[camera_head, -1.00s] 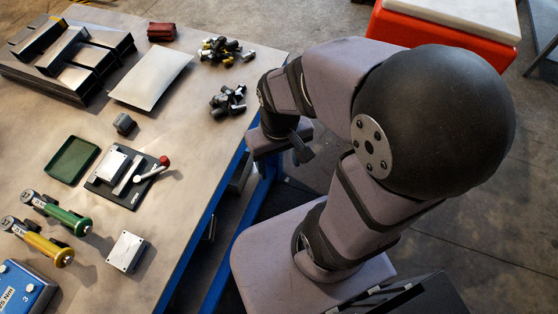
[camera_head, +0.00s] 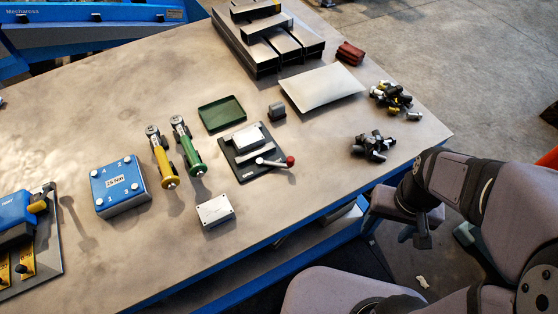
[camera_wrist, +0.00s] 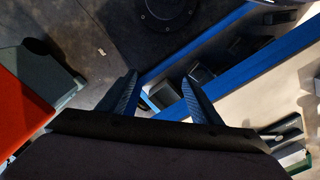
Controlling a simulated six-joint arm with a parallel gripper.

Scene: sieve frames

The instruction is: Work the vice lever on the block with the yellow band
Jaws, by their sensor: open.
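The vice is a dark plate (camera_head: 246,170) on the table, carrying a pale metal block (camera_head: 247,138) and jaw bar. Its silver lever (camera_head: 270,163) ends in a red knob (camera_head: 290,161) at the right. I cannot make out a yellow band on this block. A separate light grey block (camera_head: 215,210) sits nearer the front edge, also without a visible yellow band. My gripper (camera_head: 422,228) hangs beyond the table's front edge, well right of the vice. In the wrist view its two fingers (camera_wrist: 160,98) are apart with nothing between them.
Dark parts (camera_head: 371,147) lie right. Bare table separates them.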

